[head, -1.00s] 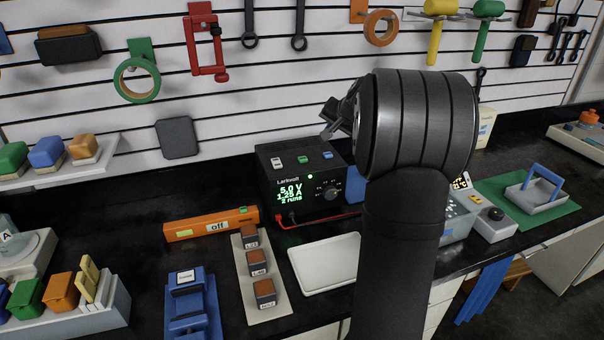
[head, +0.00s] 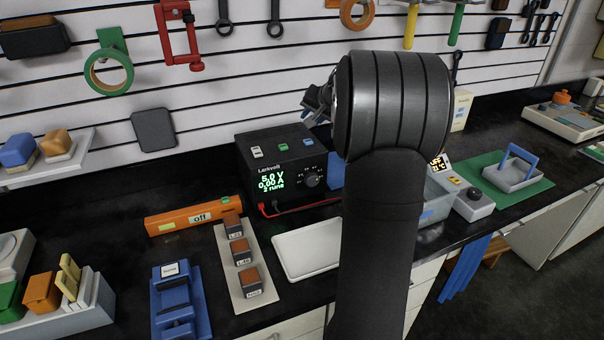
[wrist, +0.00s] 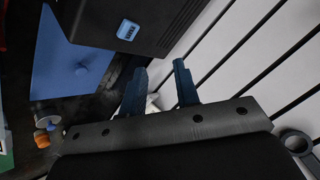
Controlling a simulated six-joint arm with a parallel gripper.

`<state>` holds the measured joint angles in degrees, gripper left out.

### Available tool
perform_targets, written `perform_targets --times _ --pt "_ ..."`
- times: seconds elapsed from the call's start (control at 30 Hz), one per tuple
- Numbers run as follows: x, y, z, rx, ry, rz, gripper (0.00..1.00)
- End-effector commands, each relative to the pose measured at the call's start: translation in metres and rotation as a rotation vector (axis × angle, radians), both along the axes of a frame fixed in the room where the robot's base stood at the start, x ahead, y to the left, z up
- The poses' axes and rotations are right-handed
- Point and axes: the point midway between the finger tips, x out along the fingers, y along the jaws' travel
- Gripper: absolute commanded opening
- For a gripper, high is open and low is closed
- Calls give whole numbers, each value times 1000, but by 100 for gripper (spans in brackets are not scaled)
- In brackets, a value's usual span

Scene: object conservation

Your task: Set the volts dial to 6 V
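The black power supply (head: 245,155) stands on the bench against the slatted wall. Its green display (head: 271,183) reads 5.0 V and 0.00 A, with a small third line that looks like "2 runs". The volts dial (head: 313,180) is a dark round knob right of the display; its pointer is too small to read. My gripper (head: 318,102) is above the supply's right side, partly hidden by my wrist. In the wrist view its two fingers (wrist: 160,88) are apart with nothing between them. The supply's top corner with a blue switch (wrist: 128,30) shows there; the dial does not.
White, green and blue switches sit on the supply's top. A red lead (head: 300,207) runs from its front. An orange bar marked "off" (head: 163,222), a board with brown blocks (head: 221,240) and a white tray (head: 290,262) lie in front. A blue panel (wrist: 62,70) is beside the supply.

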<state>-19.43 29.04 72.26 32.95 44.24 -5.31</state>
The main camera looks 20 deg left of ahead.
Motion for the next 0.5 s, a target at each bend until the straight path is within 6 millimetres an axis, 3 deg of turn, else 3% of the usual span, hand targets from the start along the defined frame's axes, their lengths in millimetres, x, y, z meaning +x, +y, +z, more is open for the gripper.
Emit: perform_targets --times 0.03,0.13,0.17,0.3,0.5 --pt "-1 -13 -3 -24 12 31 39" --pt "-11 -44 -10 -86 45 148 59" --pt "-15 -54 -12 -103 55 192 60" --pt "-36 -97 -17 -155 100 386 60" --pt "-58 -130 -17 -167 128 559 60"
